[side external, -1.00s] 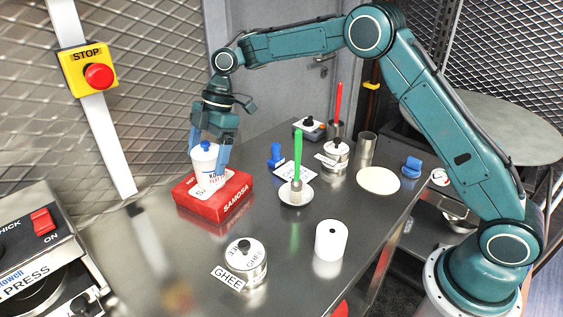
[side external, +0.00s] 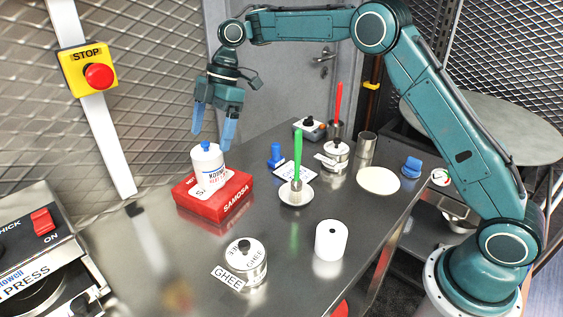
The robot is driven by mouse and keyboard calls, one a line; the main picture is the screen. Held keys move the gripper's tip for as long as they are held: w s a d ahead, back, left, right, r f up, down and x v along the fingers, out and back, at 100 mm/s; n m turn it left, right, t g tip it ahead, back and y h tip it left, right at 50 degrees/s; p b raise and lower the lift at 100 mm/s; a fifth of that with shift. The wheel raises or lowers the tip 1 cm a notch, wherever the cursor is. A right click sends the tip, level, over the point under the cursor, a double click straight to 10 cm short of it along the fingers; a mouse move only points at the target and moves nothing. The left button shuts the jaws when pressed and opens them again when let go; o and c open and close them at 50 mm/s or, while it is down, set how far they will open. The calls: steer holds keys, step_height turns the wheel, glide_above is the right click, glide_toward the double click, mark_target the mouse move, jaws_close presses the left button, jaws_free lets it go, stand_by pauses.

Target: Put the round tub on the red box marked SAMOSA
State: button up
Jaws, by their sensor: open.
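The round tub (side external: 208,166) is white with printed text and a small blue top. My gripper (side external: 211,144) is open and empty above the tub. Its two blue fingers are apart and point down, with the tips at or just above the height of the tub's top. The fingers do not appear to touch the tub.
A round tin with a GHEE label (side external: 246,262) and a white roll (side external: 331,240) stand at the front. A saucer (side external: 305,198) with a green-handled tool (side external: 297,155), a labelled tin (side external: 335,156), a steel cup (side external: 367,145) and a white disc (side external: 378,180) lie to the right.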

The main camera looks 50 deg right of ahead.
steer(key=shift+v, duration=1.1)
steer(key=shift+r, duration=0.1)
steer(key=shift+s+r, duration=0.3)
steer(key=shift+r, duration=0.25)
steer(key=s+d+r+m+t+h, duration=0.1)
steer(key=s+d+r+m+t, duration=0.1)
steer(key=s+r+m, duration=0.45)
steer(key=s+d+r+m+t, duration=0.1)
steer(key=s+d+r+m, duration=0.2)
steer(key=s, duration=0.7)
steer(key=s+d+f+m+t+h, duration=0.1)
steer(key=s+d+f+m, duration=0.1)
steer(key=s, duration=0.5)
steer(key=s+d+f+m+h, duration=0.1)
steer(key=s+d+f+m, duration=0.1)
steer(key=s, duration=0.4)
steer(key=s+d+f+m+t+h, duration=0.1)
steer(key=s+d+f+m, duration=0.1)
steer(key=s+d+m, duration=0.2)
steer(key=s, duration=0.3)
steer(key=shift+s+f+t, duration=0.2)
steer(key=shift+s+t, duration=0.1)
